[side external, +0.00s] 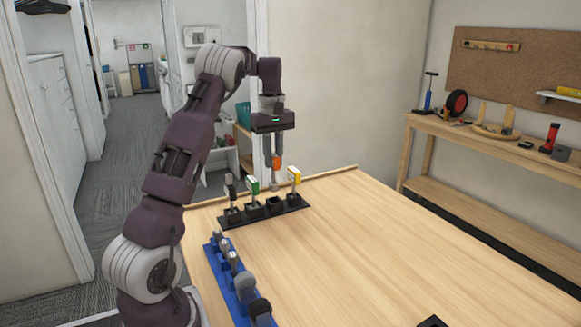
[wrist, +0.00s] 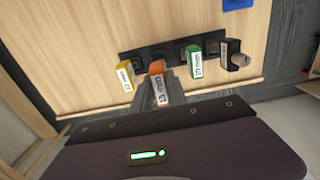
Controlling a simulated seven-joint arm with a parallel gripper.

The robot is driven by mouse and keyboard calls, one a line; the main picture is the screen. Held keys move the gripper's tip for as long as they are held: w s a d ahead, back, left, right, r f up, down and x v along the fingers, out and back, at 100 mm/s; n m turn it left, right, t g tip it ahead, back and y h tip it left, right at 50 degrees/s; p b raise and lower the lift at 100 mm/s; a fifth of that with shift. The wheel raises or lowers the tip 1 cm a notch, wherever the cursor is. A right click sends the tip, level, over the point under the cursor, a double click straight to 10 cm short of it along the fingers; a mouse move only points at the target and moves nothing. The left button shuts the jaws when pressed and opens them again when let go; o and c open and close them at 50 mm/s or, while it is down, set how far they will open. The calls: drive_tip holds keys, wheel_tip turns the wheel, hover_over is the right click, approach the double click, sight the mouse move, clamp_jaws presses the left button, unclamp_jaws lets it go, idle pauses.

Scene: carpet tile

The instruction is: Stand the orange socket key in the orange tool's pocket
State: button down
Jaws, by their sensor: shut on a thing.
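My gripper (side external: 277,153) is shut on the orange socket key (side external: 277,160), holding it upright by its orange handle with the shaft pointing down. In the wrist view the orange key (wrist: 157,83) shows a white size label between the fingers (wrist: 168,88). A black rack (side external: 290,219) stands on the table below. Its empty pocket (side external: 274,204) lies between the green key (side external: 253,187) and the yellow key (side external: 295,175). The shaft's lower end appears just above this pocket; the exact gap is hard to tell. In the wrist view the gripper hides the shaft.
A black-handled key (side external: 230,190) stands at the rack's left end. A blue rack (side external: 236,277) with several grey tools lies nearer the arm. The table's right side (side external: 390,240) is clear. A workbench (side external: 480,140) with several tools stands against the far wall.

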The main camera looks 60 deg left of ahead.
sight(274, 183)
drive_tip(key=shift+f, duration=2.95)
drive_tip(key=c, duration=1.3)
unclamp_jaws()
drive_tip(key=shift+o, duration=0.2)
drive_tip(key=shift+d, duration=0.1)
